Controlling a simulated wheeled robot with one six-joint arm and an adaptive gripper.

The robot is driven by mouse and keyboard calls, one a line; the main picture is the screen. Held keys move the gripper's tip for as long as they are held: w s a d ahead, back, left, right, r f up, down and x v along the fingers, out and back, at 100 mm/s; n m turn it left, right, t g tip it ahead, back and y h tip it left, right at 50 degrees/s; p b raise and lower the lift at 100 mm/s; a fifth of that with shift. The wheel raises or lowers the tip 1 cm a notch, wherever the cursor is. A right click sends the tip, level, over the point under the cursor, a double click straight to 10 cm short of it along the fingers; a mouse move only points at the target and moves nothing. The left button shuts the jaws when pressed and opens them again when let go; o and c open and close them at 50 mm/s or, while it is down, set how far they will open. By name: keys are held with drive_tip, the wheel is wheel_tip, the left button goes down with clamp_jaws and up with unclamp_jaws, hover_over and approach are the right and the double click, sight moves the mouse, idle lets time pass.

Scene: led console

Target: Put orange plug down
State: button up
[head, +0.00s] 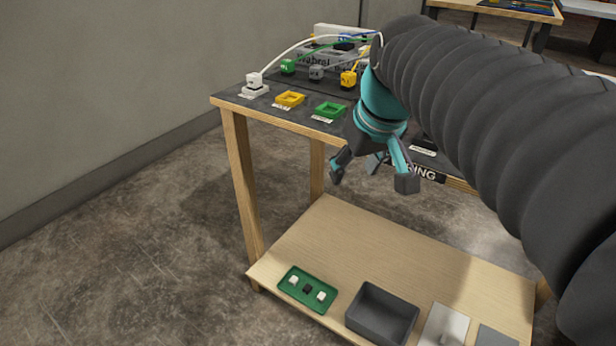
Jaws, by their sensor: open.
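An orange-yellow plug (348,79) stands on the dark table top, left of my wrist. It looks like the orange plug, though its colour reads as yellow. My gripper (372,178) hangs in front of the table's front edge, pointing down, with its fingers spread and nothing between them. It is apart from the plug, lower and to its right in the picture. A yellow socket (290,98) and a green socket (330,110) sit near the front edge and look empty. My arm hides the right part of the table top.
A white plug (254,80) with a white cable stands at the left corner. A green plug (288,66) and a grey plug (316,72) stand farther back. The lower shelf (345,240) holds a green tray (292,293) and a grey bin (382,313).

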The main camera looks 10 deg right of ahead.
drive_tip(key=s+a+f+m+t, duration=0.1)
drive_tip(key=s+a+f, duration=0.2)
drive_tip(key=s+f, duration=0.6)
drive_tip(key=shift+s+a+f, duration=0.2)
drive_tip(key=shift+a+f, duration=0.15)
drive_tip(key=shift+f, duration=0.3)
